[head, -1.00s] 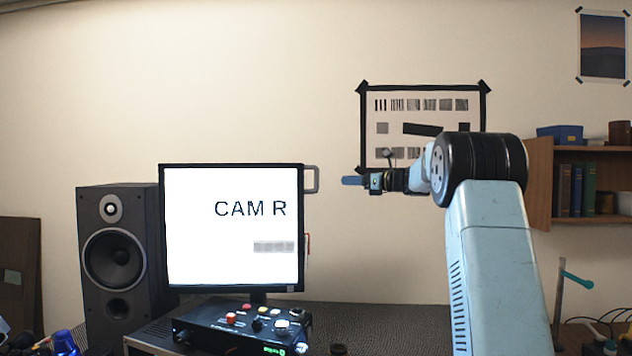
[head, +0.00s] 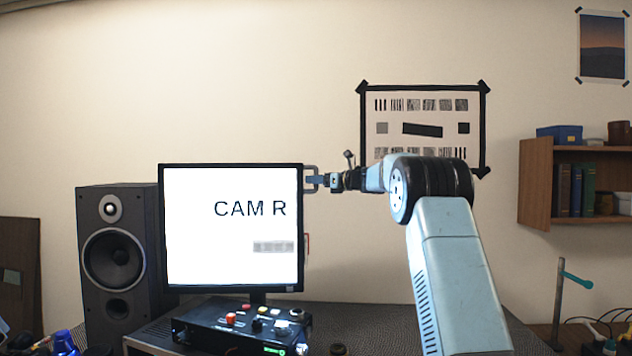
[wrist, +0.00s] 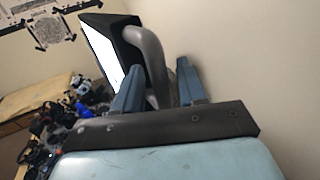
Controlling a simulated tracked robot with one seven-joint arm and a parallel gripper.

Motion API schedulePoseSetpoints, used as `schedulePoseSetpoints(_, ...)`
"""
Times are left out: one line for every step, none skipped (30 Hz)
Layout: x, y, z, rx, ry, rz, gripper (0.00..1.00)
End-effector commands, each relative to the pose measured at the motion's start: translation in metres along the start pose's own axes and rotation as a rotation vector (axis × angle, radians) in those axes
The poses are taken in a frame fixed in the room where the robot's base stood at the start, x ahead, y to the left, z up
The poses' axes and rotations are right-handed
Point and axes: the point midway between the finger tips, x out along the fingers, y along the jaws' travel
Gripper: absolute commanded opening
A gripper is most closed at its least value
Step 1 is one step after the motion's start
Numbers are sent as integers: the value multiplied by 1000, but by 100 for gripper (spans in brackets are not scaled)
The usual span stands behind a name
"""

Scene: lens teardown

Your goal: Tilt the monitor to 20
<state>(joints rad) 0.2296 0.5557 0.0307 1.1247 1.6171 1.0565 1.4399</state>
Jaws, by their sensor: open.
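The monitor (head: 215,260) stands upright on a short stand and faces the head camera. Its white screen reads "CAM R" above a grey striped block. A grey loop handle (head: 311,167) sticks out from its upper right edge. My gripper (head: 316,181) is at this handle, reaching in from the right, and covers part of it. In the wrist view, the handle (wrist: 152,50) passes between the two blue fingers of my open gripper (wrist: 158,80), with the dark-framed monitor (wrist: 103,45) beyond. I cannot tell whether either finger touches the handle.
A black control box (head: 225,325) with coloured knobs sits in front of the monitor. A black speaker (head: 115,260) stands close on its left. A test chart (head: 420,105) hangs on the wall behind my arm. The bench right of the monitor looks mostly clear.

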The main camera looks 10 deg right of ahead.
Motion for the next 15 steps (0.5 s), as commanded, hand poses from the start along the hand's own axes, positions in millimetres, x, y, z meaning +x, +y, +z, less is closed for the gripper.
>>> schedulePoseSetpoints(2,0,0,0,0,0,40)
schedulePoseSetpoints(2,0,-1,1,0,0,40)
schedulePoseSetpoints(2,0,0,1,0,0,40)
schedulePoseSetpoints(3,0,0,1,0,0,40)
schedulePoseSetpoints(3,0,0,1,0,0,40)
schedulePoseSetpoints(3,0,0,1,0,-1,40)
schedulePoseSetpoints(3,0,0,1,0,-1,40)
schedulePoseSetpoints(2,0,0,1,0,-1,40)
schedulePoseSetpoints(2,0,0,0,0,-1,40)
schedulePoseSetpoints(2,0,0,0,0,0,40)
schedulePoseSetpoints(2,0,0,0,0,-1,37)
schedulePoseSetpoints(2,0,0,0,0,0,33)
schedulePoseSetpoints(2,0,0,0,0,-1,30)
schedulePoseSetpoints(2,0,0,0,0,0,27)
schedulePoseSetpoints(2,0,0,0,0,-1,23)
